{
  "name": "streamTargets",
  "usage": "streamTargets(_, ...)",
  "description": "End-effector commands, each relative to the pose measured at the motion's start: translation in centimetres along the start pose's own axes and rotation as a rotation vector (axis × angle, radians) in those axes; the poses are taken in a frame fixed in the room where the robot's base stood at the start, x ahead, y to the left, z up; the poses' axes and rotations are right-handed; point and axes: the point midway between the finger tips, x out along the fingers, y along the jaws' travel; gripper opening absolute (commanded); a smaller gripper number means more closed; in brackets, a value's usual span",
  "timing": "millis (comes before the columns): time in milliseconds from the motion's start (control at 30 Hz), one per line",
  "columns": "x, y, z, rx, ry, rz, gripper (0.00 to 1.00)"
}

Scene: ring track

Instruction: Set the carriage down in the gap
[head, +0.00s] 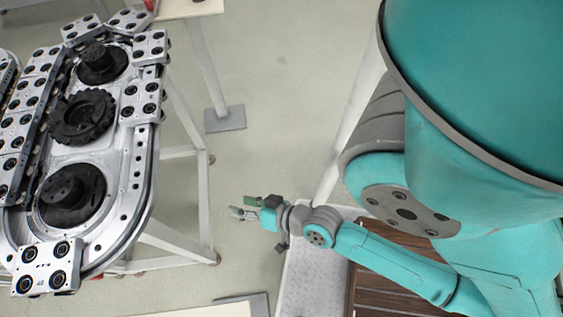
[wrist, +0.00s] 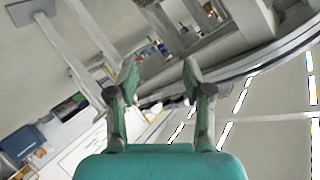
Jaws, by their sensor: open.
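The ring track (head: 139,190) stands at the left in the head view, with several silver carriages on it. One carriage (head: 46,268) sits at the near end of the ring, another carriage (head: 141,101) on its right side. Between these two, a stretch of rail is bare, forming a gap. I cannot tell which carriage the task means. My gripper (head: 241,208) is open and empty, to the right of the track and apart from it. In the wrist view its two fingers (wrist: 160,78) are spread with nothing between them, and the curved track edge (wrist: 262,62) shows beyond.
Black round hubs and a toothed black wheel (head: 83,117) lie inside the ring. White frame legs (head: 190,145) stand under the track, with a grey foot plate (head: 225,118) on the floor. Pale floor (head: 270,90) is free between the track and my arm. A white-topped bench (wrist: 85,135) shows in the wrist view.

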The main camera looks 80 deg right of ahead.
Motion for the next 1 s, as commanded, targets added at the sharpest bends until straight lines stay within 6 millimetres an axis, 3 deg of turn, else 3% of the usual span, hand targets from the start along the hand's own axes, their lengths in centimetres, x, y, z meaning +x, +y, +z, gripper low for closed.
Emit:
streamTargets(33, -1.9, -0.3, 0.5, -0.077, -0.003, -0.005, 0.51)
streamTargets(200, -7.7, -1.6, 0.1, -0.359, 0.031, -0.058, 0.51)
streamTargets(400, -12.7, -3.7, -1.0, -0.616, 0.074, -0.159, 0.51)
streamTargets(600, -14.7, -4.8, -1.6, -0.718, 0.097, -0.213, 0.51)
streamTargets(1000, -14.7, -4.9, -1.7, -0.722, 0.099, -0.215, 0.51)
